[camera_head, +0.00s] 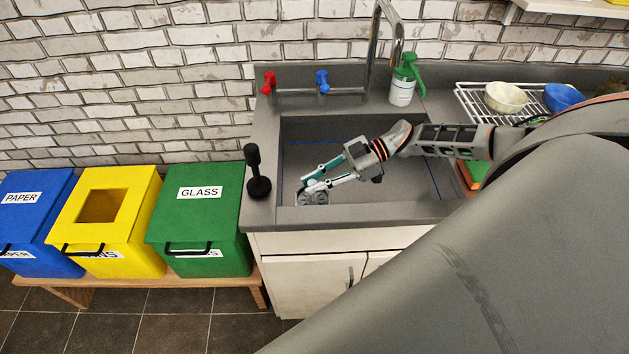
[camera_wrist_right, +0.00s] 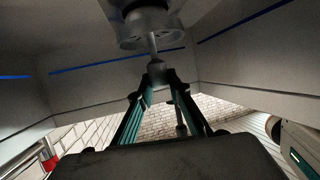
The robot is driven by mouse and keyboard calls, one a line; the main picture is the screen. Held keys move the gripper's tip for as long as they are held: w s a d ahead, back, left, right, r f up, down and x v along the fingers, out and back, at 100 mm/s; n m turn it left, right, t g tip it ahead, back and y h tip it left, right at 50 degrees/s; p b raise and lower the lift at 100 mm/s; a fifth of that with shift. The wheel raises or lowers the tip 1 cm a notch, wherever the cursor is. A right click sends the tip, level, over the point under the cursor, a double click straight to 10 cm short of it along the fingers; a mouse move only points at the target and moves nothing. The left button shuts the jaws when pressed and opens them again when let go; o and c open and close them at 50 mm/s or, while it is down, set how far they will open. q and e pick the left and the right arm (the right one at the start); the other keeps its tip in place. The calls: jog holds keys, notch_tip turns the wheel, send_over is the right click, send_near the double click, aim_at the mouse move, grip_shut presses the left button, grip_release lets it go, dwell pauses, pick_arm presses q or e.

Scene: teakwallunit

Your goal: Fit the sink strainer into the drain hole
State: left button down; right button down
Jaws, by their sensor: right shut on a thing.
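The sink strainer (camera_wrist_right: 145,32) is a grey metal round piece with a thin stem. In the right wrist view, my right gripper (camera_wrist_right: 159,74) has its fingers closed together on the stem. In the head view, the right gripper (camera_head: 305,188) reaches down into the grey sink (camera_head: 425,184) near its front left, with the strainer (camera_head: 313,198) at its fingertips. A dark round patch shows behind the strainer in the wrist view; I cannot tell whether it is the drain hole. The hole is not clear in the head view, so seating cannot be judged. My left gripper is out of view.
A black plunger (camera_head: 256,172) stands on the counter left of the sink. The tap (camera_head: 378,35) and a green-topped spray bottle (camera_head: 403,80) are behind the sink. A dish rack (camera_head: 470,98) with bowls is at right. A green bin (camera_head: 197,216) stands left.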

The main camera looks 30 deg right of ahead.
jog(key=shift+f+b, duration=0.5)
jog(key=shift+f, duration=0.3)
jog(key=c, duration=1.8)
grip_release()
jog(key=v, duration=1.2)
jog(key=shift+f, duration=0.1)
